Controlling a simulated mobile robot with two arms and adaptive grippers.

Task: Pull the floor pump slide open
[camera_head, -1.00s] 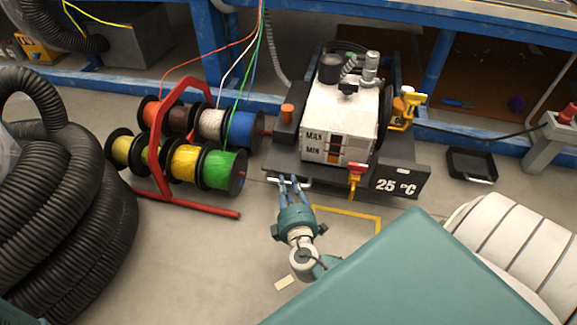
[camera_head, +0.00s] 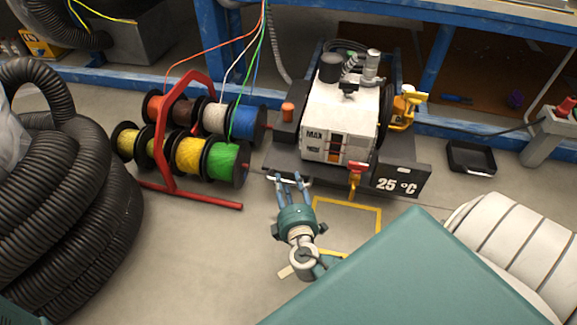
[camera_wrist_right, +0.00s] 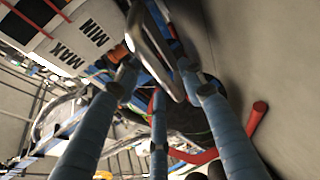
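The floor pump slide (camera_head: 345,180) is a dark low platform with a "25 °C" front plate, on the floor at upper centre in the head view. It carries a white pump (camera_head: 342,105) marked MAX and MIN. A metal bar handle (camera_head: 276,178) sticks out of its front left edge. My right gripper (camera_head: 291,180) is at this handle, with blue fingers around the bar. In the right wrist view the shiny handle (camera_wrist_right: 152,42) runs between the fingertips, which look closed in on it; contact is partly hidden. My left gripper is not in view.
A red cable-reel stand (camera_head: 205,202) is left of the slide. A big black hose coil (camera_head: 75,200) fills the far left. A black tray (camera_head: 470,157) lies on the floor at right. A blue bench frame (camera_head: 435,70) stands behind. Floor in front of the slide shows yellow marking (camera_head: 350,205).

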